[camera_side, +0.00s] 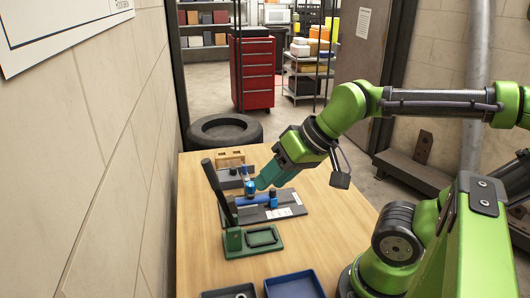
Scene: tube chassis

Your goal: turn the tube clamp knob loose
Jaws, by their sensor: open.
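The tube clamp knob (249,187) is a small blue part standing near the left end of a blue tube (257,200). The tube lies across a dark base plate (282,213) with white labels on the wooden table. A second blue clamp part (273,198) sits at the tube's right end. My gripper (260,184) comes down at a slant from the upper right, its tip right beside the knob. It is open. Its fingers are small here, and I cannot tell whether they touch the knob or surround it.
A wooden block (230,159) stands behind the plate. Dark trays (293,285) line the front edge. The table's right side is clear.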

